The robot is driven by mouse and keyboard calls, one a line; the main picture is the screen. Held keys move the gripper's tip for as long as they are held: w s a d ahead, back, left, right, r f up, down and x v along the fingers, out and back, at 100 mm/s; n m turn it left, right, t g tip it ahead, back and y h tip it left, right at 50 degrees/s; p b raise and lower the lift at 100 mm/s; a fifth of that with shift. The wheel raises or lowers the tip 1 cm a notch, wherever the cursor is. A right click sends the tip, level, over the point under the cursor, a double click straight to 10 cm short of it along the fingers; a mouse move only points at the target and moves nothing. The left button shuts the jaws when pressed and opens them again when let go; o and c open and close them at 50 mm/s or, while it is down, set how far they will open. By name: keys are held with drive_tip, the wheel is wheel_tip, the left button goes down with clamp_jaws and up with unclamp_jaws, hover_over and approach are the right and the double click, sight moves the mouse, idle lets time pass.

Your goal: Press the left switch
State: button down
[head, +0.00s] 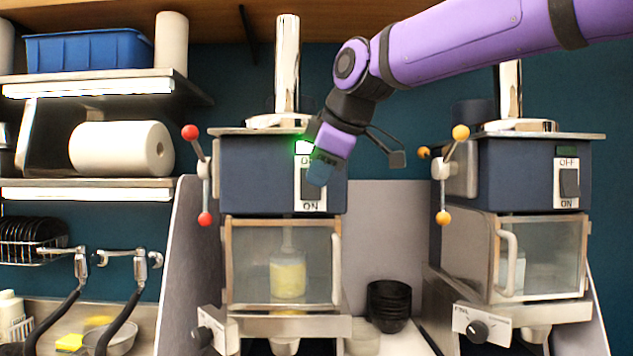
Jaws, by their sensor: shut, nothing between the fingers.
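The left switch (309,192) is a dark rocker on a white plate on the front of the left blue machine (255,173). "ON" reads below it, and a green light (302,147) glows above it. My gripper (321,171) is shut and empty, with its blue tips in front of the switch's upper part. It hides part of the upper label and some of the rocker. I cannot tell whether the tips touch the switch.
A second machine (518,165) at the right has its own switch (569,183) marked OFF and ON. Levers with red balls (191,132) and orange balls (460,132) stick out from the machines' left sides. Black bowls (388,305) are stacked between the machines.

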drive_tip(key=s+v, duration=0.1)
drive_tip(key=v, duration=0.6)
drive_tip(key=shift+f, duration=0.25)
drive_tip(key=shift+s, duration=0.15)
